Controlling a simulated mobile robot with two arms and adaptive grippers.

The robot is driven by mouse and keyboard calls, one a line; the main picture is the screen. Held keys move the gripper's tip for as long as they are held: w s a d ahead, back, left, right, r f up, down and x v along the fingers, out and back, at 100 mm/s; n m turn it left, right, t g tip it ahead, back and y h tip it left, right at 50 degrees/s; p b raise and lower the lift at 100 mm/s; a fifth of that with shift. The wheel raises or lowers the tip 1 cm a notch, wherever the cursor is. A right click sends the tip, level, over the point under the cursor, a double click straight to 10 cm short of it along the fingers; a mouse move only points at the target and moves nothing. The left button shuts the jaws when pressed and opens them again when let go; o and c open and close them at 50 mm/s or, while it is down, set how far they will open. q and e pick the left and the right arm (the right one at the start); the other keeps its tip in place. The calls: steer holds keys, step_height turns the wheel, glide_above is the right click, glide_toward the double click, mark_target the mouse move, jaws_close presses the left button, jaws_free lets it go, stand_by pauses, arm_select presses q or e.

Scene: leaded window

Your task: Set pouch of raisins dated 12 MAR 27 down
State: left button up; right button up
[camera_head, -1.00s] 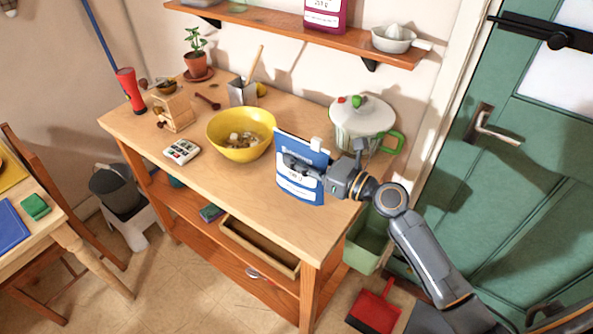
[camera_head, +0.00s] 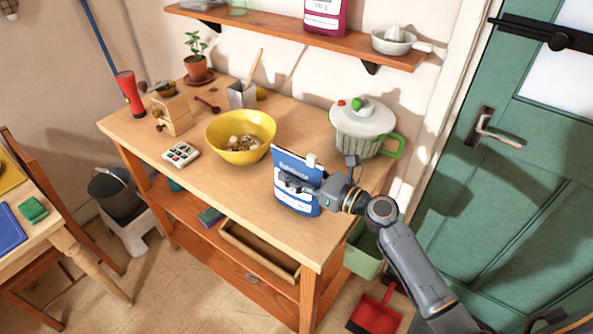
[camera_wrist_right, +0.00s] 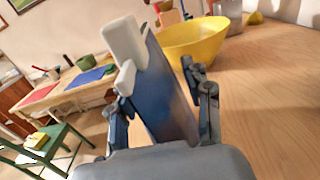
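A blue pouch (camera_head: 297,207) with white label areas and a white clip at its top stands upright over the right front part of the wooden counter (camera_head: 232,187). Its printing is too small to read a date. My right gripper (camera_head: 295,181) is shut on the pouch from the right, one finger across its front. In the right wrist view the pouch (camera_wrist_right: 170,95) lies between my two fingers (camera_wrist_right: 160,95), with the white clip (camera_wrist_right: 123,42) above. Its bottom edge is hidden there, and I cannot tell whether it touches the counter. My left gripper is not in view.
A yellow bowl (camera_head: 217,138) stands left of the pouch, and a lidded pot (camera_head: 362,127) with a green handle stands behind it. A calculator-like object (camera_head: 181,154) lies near the front edge. Counter between this object and the pouch is clear. A wall shelf (camera_head: 290,32) hangs above.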

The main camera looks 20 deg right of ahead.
steer(key=shift+r, duration=0.25)
steer(key=b+v, duration=0.2)
steer(key=v, duration=1)
steer(key=shift+b, duration=0.35)
